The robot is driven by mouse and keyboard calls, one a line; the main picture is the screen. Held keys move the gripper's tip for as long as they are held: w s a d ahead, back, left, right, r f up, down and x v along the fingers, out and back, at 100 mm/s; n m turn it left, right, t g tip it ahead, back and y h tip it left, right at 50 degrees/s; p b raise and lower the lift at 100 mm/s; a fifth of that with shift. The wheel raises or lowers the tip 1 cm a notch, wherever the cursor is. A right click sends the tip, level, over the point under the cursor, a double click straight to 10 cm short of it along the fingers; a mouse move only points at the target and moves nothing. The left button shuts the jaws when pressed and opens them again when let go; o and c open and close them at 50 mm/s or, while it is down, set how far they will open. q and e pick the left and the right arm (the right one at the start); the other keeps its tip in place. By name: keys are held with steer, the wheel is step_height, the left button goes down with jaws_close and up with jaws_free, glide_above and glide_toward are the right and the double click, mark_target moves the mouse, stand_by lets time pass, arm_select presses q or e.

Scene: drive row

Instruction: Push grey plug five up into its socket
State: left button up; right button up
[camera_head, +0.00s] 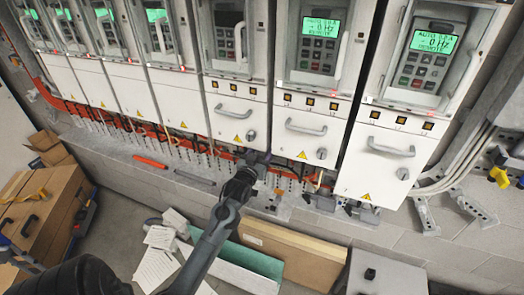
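My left arm comes in from the lower left and reaches up to the underside of the white drive cabinets. My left gripper (255,160) is at the lower edge of the fifth drive from the left (232,118), near the hanging cables. This drive's display is dark, while the other displays glow green. The grey plug cannot be made out; the gripper and wrist cover the spot, and its socket is also hidden from this angle. The fingers are too small and dark to show whether they are open or shut. My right gripper is not in view.
Orange cabling (135,125) and several thin wires hang under the drives. A grey ledge (200,172) runs below. Cardboard boxes (45,205), papers (158,262), a flat brown box (295,250) and a grey box (385,275) are on the floor. Conduits (465,160) run at the right.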

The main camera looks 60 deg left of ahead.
arm_select(q)
steer(key=shift+w+a, duration=0.2)
steer(key=shift+w, duration=0.1)
jaws_close()
step_height(320, 180, up, 3)
steer(key=p, duration=0.2)
steer(key=shift+f+p, duration=0.15)
steer(key=shift+p, duration=0.2)
jaws_free()
steer(key=shift+f, duration=0.1)
